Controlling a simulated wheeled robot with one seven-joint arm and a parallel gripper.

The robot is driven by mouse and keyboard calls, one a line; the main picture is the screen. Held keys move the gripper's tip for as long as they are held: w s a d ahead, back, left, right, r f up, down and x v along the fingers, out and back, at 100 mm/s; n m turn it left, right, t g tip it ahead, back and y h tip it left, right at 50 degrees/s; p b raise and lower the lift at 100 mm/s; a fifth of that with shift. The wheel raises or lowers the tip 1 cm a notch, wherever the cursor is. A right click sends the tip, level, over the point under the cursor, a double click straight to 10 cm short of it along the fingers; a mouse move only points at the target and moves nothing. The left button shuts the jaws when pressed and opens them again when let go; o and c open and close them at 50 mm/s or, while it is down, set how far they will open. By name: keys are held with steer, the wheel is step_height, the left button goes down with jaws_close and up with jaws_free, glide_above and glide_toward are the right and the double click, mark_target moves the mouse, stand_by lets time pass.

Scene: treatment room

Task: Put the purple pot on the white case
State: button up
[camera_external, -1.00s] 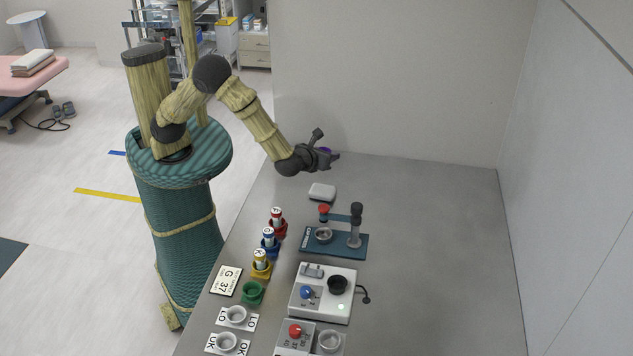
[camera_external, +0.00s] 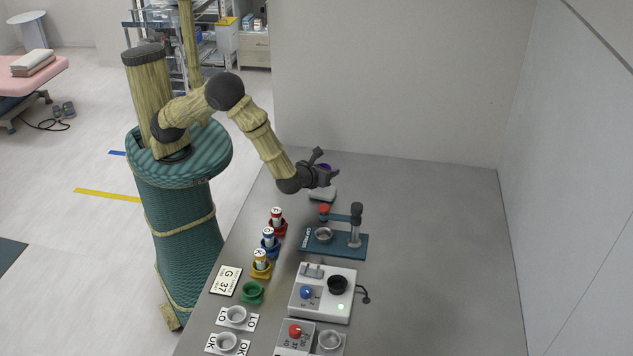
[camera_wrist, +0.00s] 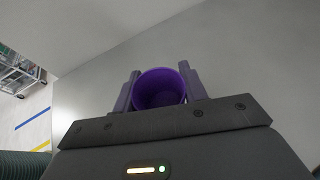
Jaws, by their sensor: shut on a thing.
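The purple pot (camera_wrist: 158,88) is between the two fingers of my gripper (camera_wrist: 160,90) in the wrist view, with its open mouth facing the camera. In the external view my gripper (camera_external: 326,176) holds it over the far left part of the table, and only a sliver of the purple pot (camera_external: 325,166) shows. The white case (camera_external: 322,196) lies on the table just below and in front of my gripper, partly hidden by it. A gap between the pot and the case cannot be judged exactly. The case does not show in the wrist view.
A teal press stand (camera_external: 335,244) stands in front of the case. Red, blue and yellow cups with labelled vials line the left edge, with a green cup (camera_external: 252,292) nearer. A white control box (camera_external: 323,293) sits nearer still. The table's right side (camera_external: 440,250) is clear.

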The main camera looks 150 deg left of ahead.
steer(key=shift+f, duration=1.85)
steer(key=shift+f, duration=0.1)
steer(key=shift+f, duration=0.15)
steer(key=o, duration=0.9)
steer(key=shift+o, duration=0.2)
